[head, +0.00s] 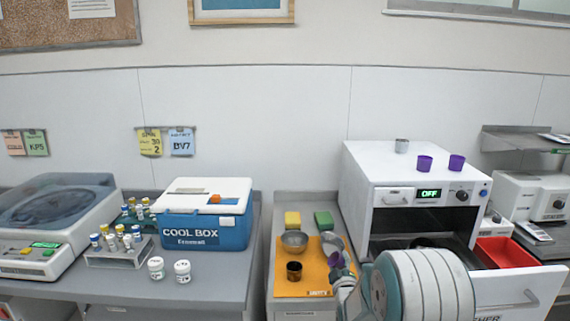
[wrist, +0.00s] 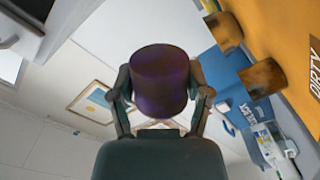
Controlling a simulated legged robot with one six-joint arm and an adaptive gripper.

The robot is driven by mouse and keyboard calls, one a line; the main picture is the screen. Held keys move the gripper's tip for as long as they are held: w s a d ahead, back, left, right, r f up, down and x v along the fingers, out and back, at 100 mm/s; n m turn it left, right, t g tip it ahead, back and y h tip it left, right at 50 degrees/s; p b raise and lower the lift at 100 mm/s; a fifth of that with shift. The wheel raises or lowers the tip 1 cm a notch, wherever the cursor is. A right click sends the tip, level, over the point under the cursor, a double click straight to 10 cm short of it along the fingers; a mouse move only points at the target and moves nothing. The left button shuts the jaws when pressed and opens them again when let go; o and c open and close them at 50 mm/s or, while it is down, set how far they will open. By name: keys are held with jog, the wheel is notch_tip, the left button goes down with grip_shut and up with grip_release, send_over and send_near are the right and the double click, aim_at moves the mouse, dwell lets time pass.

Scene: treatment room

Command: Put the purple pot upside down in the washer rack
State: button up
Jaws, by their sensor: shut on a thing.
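In the wrist view the pot (wrist: 160,82) sits between the two fingers of my gripper (wrist: 160,95). Which way its mouth faces is hard to tell. The white washer (head: 362,190) is at the right with its front open and its display reading OFF. The rack (head: 420,243) inside is dark and partly hidden by my arm.
A blue cool box (head: 205,230) stands left. A red tray (head: 508,254) and a white drawer front (head: 520,290) are at the right.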

jog(key=m, duration=0.5)
jog(key=shift+m, duration=0.3)
jog(key=m, duration=0.4)
jog(key=shift+m, duration=0.4)
